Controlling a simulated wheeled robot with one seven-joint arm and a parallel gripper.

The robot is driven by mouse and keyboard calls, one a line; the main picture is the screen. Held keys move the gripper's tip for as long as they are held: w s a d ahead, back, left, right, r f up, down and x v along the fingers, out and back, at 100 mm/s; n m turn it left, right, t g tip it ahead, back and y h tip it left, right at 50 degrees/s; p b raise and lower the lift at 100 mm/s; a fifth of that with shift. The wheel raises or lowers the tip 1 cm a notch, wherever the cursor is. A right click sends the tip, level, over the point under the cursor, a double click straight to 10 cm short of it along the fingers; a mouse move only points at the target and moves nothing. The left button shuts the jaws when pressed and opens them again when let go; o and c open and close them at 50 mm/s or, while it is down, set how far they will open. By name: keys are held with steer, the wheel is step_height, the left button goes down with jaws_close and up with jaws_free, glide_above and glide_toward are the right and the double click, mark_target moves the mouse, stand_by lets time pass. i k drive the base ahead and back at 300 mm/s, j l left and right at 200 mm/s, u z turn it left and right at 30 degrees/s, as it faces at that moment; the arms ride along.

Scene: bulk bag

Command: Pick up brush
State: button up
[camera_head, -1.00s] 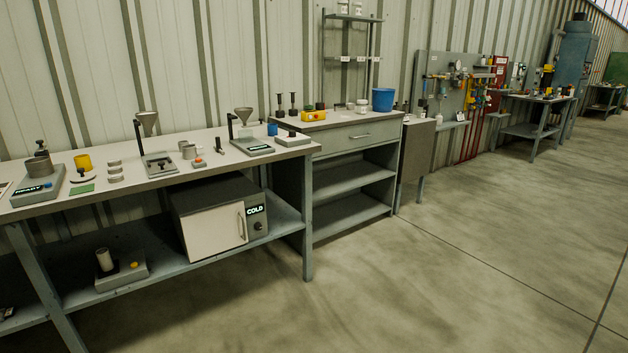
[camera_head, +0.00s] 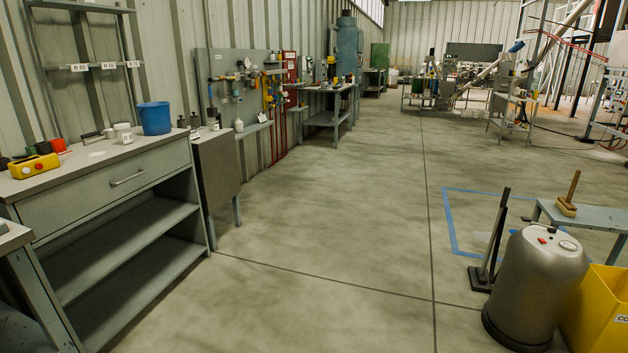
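My gripper is not in view.
A grey metal canister (camera_head: 540,285) and a yellow bin (camera_head: 600,310) stand in front of the low table. Blue tape (camera_head: 448,225) marks the floor. A drawer bench (camera_head: 120,185) with a blue bucket (camera_head: 154,117) is at left. The middle floor is clear.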

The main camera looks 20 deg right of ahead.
mark_target(564, 205)
steer(key=i+l+z, duration=0.2)
steer(key=i+z, duration=0.5)
steer(key=z, duration=0.15)
steer(key=i+z, duration=0.4)
steer(key=i+l+z, duration=0.15)
steer(key=i+z, duration=0.2)
steer(key=i, duration=0.5)
steer(key=i+z, duration=0.35)
steer(key=i, duration=0.5)
steer(key=i+l+u, duration=0.1)
steer(key=i, duration=0.25)
